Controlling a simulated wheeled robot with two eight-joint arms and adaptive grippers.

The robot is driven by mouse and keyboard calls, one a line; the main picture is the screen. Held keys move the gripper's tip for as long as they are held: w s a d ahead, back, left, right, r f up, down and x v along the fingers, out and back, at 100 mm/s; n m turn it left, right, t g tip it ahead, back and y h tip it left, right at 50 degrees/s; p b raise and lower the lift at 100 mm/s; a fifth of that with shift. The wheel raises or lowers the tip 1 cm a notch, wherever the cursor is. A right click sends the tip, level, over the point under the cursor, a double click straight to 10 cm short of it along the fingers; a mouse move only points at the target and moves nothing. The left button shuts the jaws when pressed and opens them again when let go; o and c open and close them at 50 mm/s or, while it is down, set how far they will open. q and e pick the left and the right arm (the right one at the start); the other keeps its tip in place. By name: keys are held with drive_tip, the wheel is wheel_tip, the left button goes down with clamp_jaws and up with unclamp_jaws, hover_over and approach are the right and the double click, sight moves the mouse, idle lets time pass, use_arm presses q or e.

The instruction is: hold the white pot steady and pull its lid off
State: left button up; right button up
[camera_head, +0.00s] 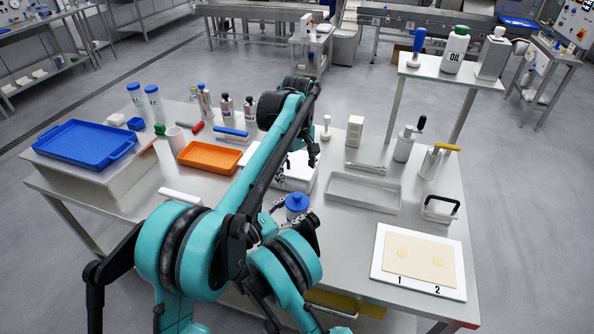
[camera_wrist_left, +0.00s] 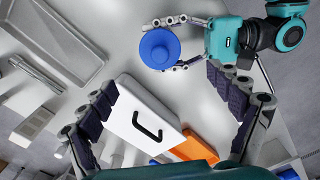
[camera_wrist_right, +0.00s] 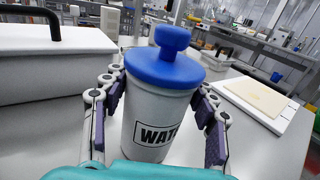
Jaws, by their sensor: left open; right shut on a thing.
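The white pot (camera_wrist_right: 152,122), with partly visible lettering "WAT", stands upright on the table. Its blue knobbed lid (camera_wrist_right: 172,65) sits on top and also shows in the head view (camera_head: 297,203). My right gripper (camera_wrist_right: 160,92) is shut around the pot's body, one finger on each side, below the lid. In the left wrist view the blue lid (camera_wrist_left: 160,48) is seen from above, with my right gripper beside it. My left gripper (camera_wrist_left: 162,82) is open and empty, above the table near the pot.
A white box with a black handle (camera_wrist_left: 165,98) stands beside the pot, below my left gripper. An orange tray (camera_head: 208,157) lies left of my arm.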

sight(297, 194)
use_arm(q)
wheel_tip(297, 194, down, 10)
drive_tip(key=n, duration=1)
drive_tip(key=shift+r, duration=0.25)
drive_tip(key=shift+s, duration=0.1)
drive_tip(key=c, duration=1.9)
use_arm(e)
drive_tip(key=shift+r, duration=0.1)
use_arm(q)
clamp_jaws()
use_arm(e)
drive_tip(key=shift+s, duration=0.1)
use_arm(q)
drive_tip(key=shift+r, duration=0.1)
